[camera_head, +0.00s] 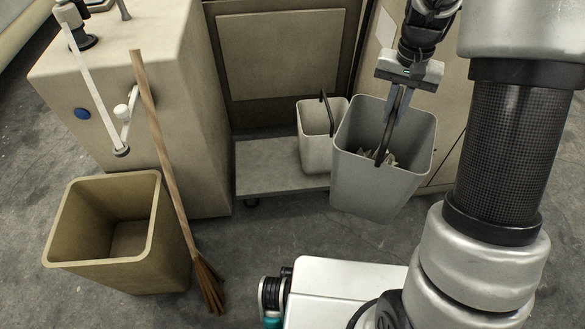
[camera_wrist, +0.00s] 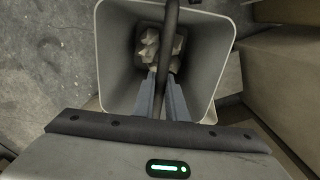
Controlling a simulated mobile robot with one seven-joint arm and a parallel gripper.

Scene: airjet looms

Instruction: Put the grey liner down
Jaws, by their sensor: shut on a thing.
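The grey liner (camera_head: 375,185) is a square, open-topped bin with a dark carrying handle (camera_head: 384,148). Crumpled pale scraps lie in its bottom, also visible in the wrist view (camera_wrist: 150,48). My gripper (camera_head: 391,116) points down over the liner's mouth and is shut on the handle; in the wrist view the handle passes between the two fingers (camera_wrist: 162,78). The liner looks upright. Whether its base touches the floor or hangs above it, I cannot tell.
A smaller pale bin (camera_head: 315,152) with a dark handle stands on a low grey platform (camera_head: 270,168) left of the liner. An empty tan bin (camera_head: 175,240) stands on the floor at left, beside a leaning broom (camera_head: 165,150). Beige machine panels (camera_head: 280,50) stand behind.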

